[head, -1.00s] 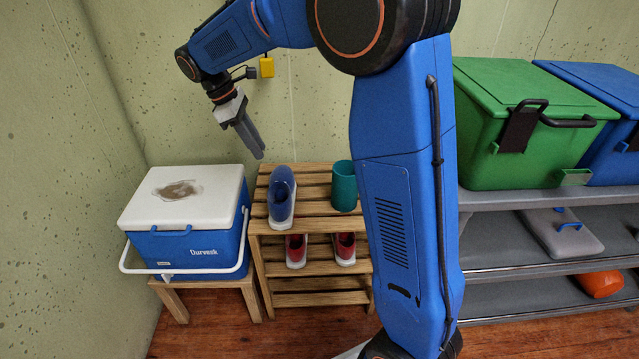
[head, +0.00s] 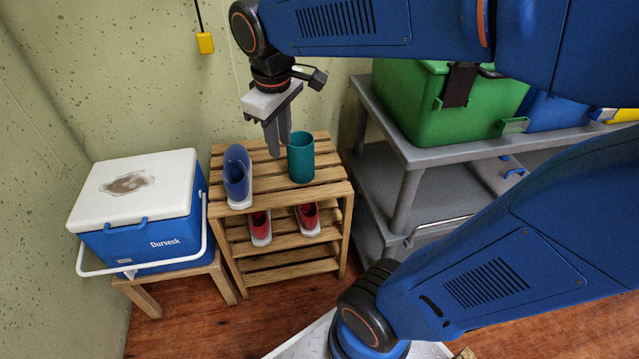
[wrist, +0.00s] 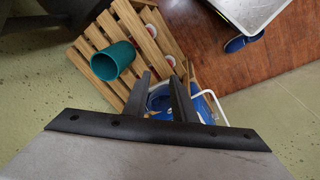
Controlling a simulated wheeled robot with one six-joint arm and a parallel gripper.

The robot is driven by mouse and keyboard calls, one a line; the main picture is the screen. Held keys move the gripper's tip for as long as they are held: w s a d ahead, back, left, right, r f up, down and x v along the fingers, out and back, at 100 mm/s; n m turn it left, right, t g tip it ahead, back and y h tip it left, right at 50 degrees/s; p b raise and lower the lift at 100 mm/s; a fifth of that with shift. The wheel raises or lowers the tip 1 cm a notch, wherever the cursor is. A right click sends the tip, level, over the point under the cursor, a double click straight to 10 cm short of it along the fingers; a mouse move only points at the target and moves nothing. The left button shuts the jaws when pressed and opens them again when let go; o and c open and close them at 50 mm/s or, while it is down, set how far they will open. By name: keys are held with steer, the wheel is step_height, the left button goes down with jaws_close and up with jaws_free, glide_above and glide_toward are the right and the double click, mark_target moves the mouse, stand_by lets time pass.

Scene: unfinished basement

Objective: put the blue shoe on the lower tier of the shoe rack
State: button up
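The blue shoe (head: 238,177) stands on the left of the wooden shoe rack's (head: 330,174) top tier, toe toward the front. A teal cup (head: 301,160) stands to its right. The lower tier holds two red shoes, one left (head: 260,228) and one right (head: 307,219). My gripper (head: 278,146) hangs over the top tier, between shoe and cup in the head view, apparently holding nothing. In the wrist view its fingers (wrist: 160,84) are apart, with the cup (wrist: 112,61) beside them. Blue and white show behind the fingers; I cannot tell shoe from cooler there.
A blue cooler with a white lid (head: 140,185) stands on a low stand left of the rack. A grey shelf (head: 403,215) with green and blue bins stands at the right.

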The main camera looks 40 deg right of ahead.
steer(key=s+d+f+m+t, duration=0.1)
steer(key=s+f+m, duration=0.1)
steer(key=s, duration=0.4)
steer(key=s+d+f+m+t+y, duration=0.1)
steer(key=s+f+m, duration=0.2)
steer(key=s, duration=0.3)
steer(key=shift+t, duration=0.4)
steer(key=shift+o, duration=0.4)
